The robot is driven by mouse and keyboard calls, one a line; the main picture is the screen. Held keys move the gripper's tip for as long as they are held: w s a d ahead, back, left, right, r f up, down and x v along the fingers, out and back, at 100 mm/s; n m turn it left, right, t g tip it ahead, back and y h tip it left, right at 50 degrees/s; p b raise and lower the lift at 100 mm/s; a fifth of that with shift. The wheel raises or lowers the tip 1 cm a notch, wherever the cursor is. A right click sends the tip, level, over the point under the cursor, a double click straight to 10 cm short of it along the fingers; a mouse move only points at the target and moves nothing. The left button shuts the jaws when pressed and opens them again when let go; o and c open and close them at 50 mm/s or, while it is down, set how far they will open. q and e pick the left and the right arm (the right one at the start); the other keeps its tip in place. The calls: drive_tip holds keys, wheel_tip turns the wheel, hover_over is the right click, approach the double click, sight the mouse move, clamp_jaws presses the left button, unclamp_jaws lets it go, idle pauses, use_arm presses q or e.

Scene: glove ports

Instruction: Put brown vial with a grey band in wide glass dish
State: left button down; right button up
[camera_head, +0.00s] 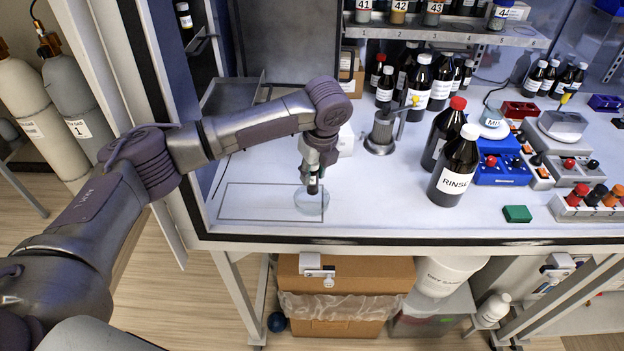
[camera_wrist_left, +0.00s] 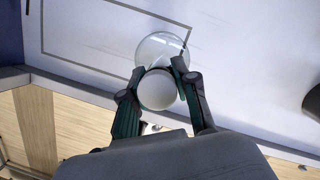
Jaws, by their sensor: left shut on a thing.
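The wide glass dish (camera_head: 312,204) is clear and stands on the white worktop near its front edge. My left gripper (camera_head: 314,172) points down over the dish and is shut on a small dark vial (camera_head: 313,186). The vial is upright, with its lower end over or within the dish; I cannot tell whether it touches the bottom. In the left wrist view its round white cap (camera_wrist_left: 157,90) sits between the two fingers, and the dish (camera_wrist_left: 152,50) shows behind it. The vial's grey band cannot be made out. My right gripper is not in view.
A thin dark rectangle outline (camera_head: 250,202) marks the worktop around the dish's left side. A metal cup-like stand (camera_head: 380,134), a bottle labelled RINSE (camera_head: 455,170) and a blue rack (camera_head: 501,165) stand to the right. Worktop between dish and RINSE bottle is clear.

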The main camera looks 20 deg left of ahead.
sight(312, 184)
use_arm(q)
drive_tip(key=x, duration=0.1)
drive_tip(key=p+x, duration=0.1)
drive_tip(key=x, duration=0.1)
drive_tip(key=shift+s+d+f, duration=0.2)
drive_tip(key=shift+s+f, duration=0.05)
drive_tip(key=shift+f, duration=0.4)
drive_tip(key=c, duration=0.9)
unclamp_jaws()
drive_tip(key=b+v, duration=0.2)
drive_tip(key=v, duration=1)
drive_tip(key=shift+w+a, duration=0.1)
